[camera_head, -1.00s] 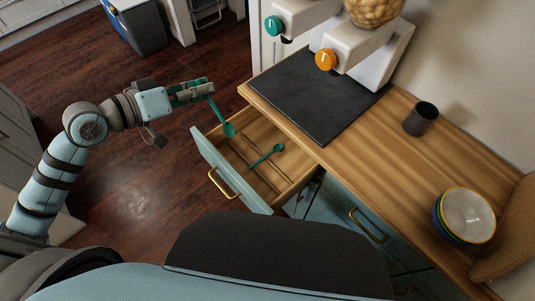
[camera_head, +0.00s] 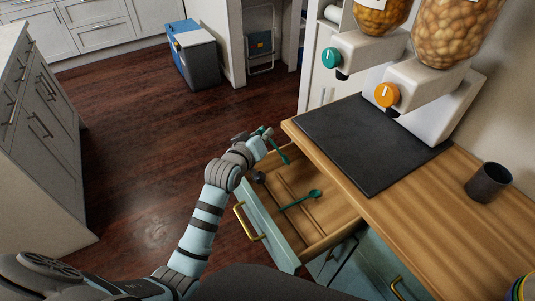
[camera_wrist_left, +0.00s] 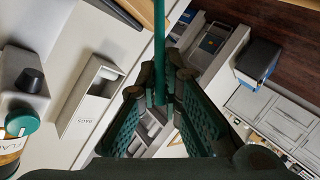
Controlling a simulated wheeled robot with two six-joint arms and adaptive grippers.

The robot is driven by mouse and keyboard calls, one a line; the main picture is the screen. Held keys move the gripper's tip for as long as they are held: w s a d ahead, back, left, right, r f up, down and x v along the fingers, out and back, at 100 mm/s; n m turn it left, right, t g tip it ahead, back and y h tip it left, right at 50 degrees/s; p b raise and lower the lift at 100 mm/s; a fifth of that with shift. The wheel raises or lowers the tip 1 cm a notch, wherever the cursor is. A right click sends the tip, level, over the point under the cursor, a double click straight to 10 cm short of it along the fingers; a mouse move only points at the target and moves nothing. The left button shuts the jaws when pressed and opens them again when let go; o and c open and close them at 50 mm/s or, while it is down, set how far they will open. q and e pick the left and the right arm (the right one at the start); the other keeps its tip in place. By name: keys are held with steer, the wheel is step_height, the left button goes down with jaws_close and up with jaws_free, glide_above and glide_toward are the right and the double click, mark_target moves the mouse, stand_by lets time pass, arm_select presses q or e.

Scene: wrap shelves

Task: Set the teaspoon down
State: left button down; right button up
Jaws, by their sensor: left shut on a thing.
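A green teaspoon (camera_head: 279,151) hangs tilted from my left gripper (camera_head: 265,133), above the far part of the open drawer (camera_head: 271,233). In the left wrist view, the fingers of my left gripper (camera_wrist_left: 160,92) are closed on the teaspoon's green shaft (camera_wrist_left: 160,45), which runs up out of the picture. The spoon is clear of the drawer floor as far as I can tell. A second green spoon (camera_head: 300,200) lies in the drawer across its thin wooden dividers. My right gripper is not in view.
The wooden counter (camera_head: 400,215) beside the drawer holds a dark mat (camera_head: 365,145), white dispensers (camera_head: 440,95) and a dark cup (camera_head: 488,182). Bowls (camera_head: 525,288) show at the lower right corner. Bare drawer floor shows around the lying spoon. Open wood floor lies left.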

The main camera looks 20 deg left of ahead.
arm_select(q)
step_height(320, 180, down, 4)
steer(key=shift+s+f+b, duration=0.1)
steer(key=shift+f+b, duration=0.1)
steer(key=shift+b, duration=0.45)
steer(key=shift+f, duration=0.25)
steer(key=shift+f, duration=0.35)
steer(key=c, duration=1.8)
jaws_free()
steer(key=shift+o, duration=0.2)
steer(key=shift+r, duration=0.1)
